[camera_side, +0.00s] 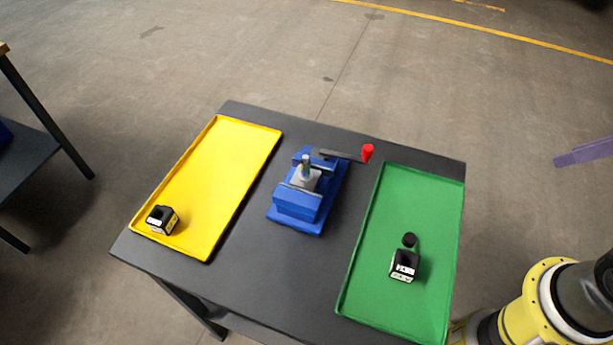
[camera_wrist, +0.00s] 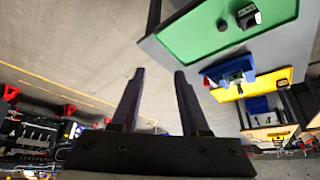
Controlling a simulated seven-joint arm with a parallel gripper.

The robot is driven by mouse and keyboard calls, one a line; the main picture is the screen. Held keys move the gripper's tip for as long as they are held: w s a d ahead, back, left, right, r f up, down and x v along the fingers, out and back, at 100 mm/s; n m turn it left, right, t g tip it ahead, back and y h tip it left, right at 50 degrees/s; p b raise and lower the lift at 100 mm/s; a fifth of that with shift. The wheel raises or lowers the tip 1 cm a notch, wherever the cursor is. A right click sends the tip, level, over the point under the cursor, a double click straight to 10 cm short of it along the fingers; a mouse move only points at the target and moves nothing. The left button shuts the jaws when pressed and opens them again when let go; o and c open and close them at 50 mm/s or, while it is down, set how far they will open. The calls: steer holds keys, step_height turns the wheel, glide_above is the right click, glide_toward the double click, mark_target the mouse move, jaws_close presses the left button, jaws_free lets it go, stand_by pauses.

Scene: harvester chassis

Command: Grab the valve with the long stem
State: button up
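A black-and-white valve block (camera_side: 404,265) sits in the green tray (camera_side: 364,285), with a black round knob (camera_side: 409,240) close behind it. I cannot tell whether a stem joins them. They also show in the wrist view as the block (camera_wrist: 248,16) and knob (camera_wrist: 222,25). A second black-and-white block (camera_side: 162,219) sits in the near left corner of the yellow tray (camera_side: 222,165); no long stem is visible on it. My gripper (camera_wrist: 159,72) is open and empty. In the side view its finger (camera_side: 585,153) is at the right edge, away from the table.
A blue vise (camera_side: 298,205) stands between the trays, with a grey part and upright stem (camera_side: 306,172) in its jaws. Its red-ended handle (camera_side: 367,152) sticks out toward the green tray. The dark table (camera_side: 285,262) is bare around the vise. Another table stands at far left.

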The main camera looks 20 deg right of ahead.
steer(key=shift+o, duration=0.6)
